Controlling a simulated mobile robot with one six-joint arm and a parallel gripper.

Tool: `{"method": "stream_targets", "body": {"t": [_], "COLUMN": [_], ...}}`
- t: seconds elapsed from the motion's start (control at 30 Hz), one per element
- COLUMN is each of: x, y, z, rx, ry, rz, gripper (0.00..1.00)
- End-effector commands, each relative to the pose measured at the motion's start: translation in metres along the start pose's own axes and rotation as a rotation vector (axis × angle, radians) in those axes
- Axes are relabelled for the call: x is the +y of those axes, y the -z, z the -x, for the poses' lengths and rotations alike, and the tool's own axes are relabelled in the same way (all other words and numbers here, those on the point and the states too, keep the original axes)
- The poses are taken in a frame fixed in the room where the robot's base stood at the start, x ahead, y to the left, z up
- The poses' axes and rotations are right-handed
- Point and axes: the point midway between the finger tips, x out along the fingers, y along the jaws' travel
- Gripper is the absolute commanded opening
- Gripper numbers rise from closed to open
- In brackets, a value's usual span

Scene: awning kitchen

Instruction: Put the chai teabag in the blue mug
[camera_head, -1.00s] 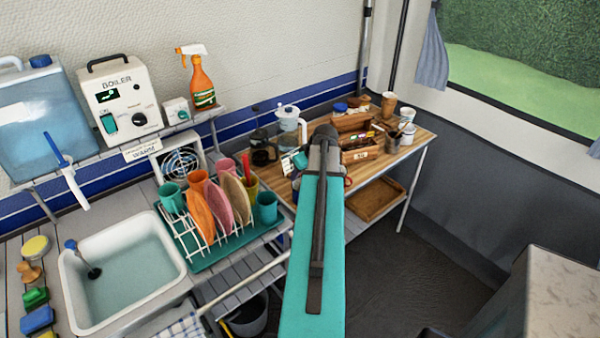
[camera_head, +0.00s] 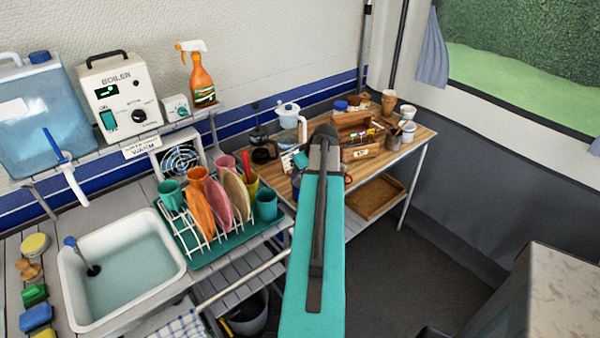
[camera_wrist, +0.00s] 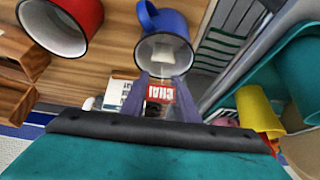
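In the wrist view my gripper (camera_wrist: 160,92) has its two purple-grey fingers on either side of the red CHAI tag of the teabag (camera_wrist: 160,93), and appears shut on it. The blue mug (camera_wrist: 150,18) is just beyond the fingertips, its pale opening facing the camera. A small whitish square, likely the bag, shows against that opening; I cannot tell whether it is inside or above it.
A red mug (camera_wrist: 88,12) stands left of the blue mug in the wrist view. The wooden table (camera_head: 418,133) also bears a wooden tea caddy (camera_head: 358,153), a clear kettle (camera_head: 288,116) and several cups. A dish rack (camera_head: 190,232) with plates and cups stands left of my arm.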

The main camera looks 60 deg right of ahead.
Motion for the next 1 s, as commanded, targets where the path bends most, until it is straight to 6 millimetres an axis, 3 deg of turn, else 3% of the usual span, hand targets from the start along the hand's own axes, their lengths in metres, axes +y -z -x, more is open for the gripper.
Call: {"method": "stream_targets", "body": {"t": [0.27,1.0], "x": [-0.001,0.000], "y": [-0.005,-0.002], "z": [0.013,0.096], "rx": [-0.009,0.001], "ry": [0.002,-0.002], "rz": [0.000,-0.001], "gripper": [0.49,0.49]}}
